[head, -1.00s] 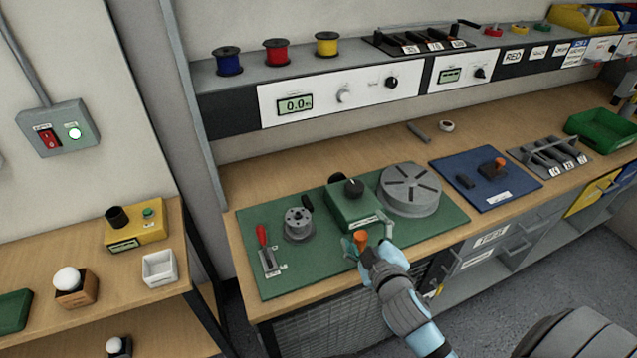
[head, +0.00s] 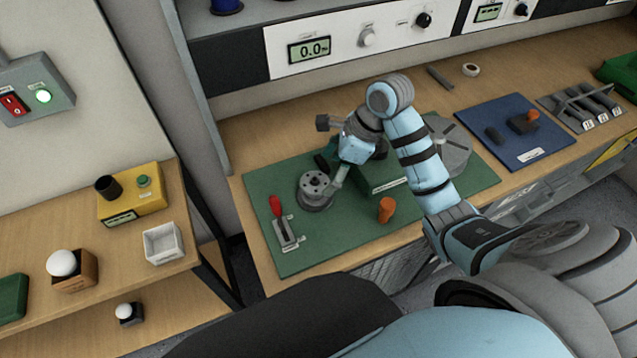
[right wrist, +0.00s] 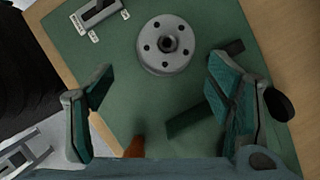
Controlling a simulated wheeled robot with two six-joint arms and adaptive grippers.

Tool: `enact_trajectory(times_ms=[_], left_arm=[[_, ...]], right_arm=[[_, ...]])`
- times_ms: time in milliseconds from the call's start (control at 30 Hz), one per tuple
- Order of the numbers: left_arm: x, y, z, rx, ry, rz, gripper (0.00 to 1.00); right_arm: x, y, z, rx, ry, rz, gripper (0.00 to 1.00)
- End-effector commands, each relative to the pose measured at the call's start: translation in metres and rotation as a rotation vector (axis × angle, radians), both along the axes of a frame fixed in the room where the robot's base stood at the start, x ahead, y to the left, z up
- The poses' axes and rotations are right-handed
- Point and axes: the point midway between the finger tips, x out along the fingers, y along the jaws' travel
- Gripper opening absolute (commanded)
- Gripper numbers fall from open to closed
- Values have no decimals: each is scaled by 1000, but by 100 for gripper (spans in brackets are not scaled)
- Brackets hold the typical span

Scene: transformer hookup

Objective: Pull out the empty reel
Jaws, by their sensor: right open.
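The grey reel (head: 314,187) sits on the left part of the green mat (head: 290,258). It is a round disc with holes around a central hub, with no wire visible on it. In the right wrist view the reel (right wrist: 166,45) lies ahead of my fingertips, a little above the middle between them. My right gripper (head: 338,176) is open and empty, just right of the reel in the head view. The right wrist view shows its two green-padded fingers (right wrist: 160,95) wide apart, apparently not touching the reel. My left gripper is not in view.
A red-handled lever (head: 281,222) stands left of the reel. An orange knob (head: 386,209) stands at the mat's front. A green box (head: 385,178) and large grey disc (head: 447,146) stand right, partly behind my arm. A blue mat (head: 510,140) lies farther right.

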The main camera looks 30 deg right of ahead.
Motion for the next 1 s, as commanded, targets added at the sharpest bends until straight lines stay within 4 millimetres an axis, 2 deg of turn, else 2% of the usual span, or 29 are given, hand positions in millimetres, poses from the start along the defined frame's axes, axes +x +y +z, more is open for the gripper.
enact_trajectory(times_ms=[33,167,300,433,667,1000], left_arm=[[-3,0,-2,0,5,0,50],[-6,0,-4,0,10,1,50],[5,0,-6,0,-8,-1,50],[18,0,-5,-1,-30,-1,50],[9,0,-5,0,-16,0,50],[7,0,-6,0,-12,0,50]], right_arm=[[3,6,-14,7,5,0,74],[13,17,-46,6,7,0,74],[19,26,-69,4,5,3,74],[22,29,-78,3,3,4,74],[22,30,-79,2,2,3,74],[22,29,-79,3,2,2,21]])
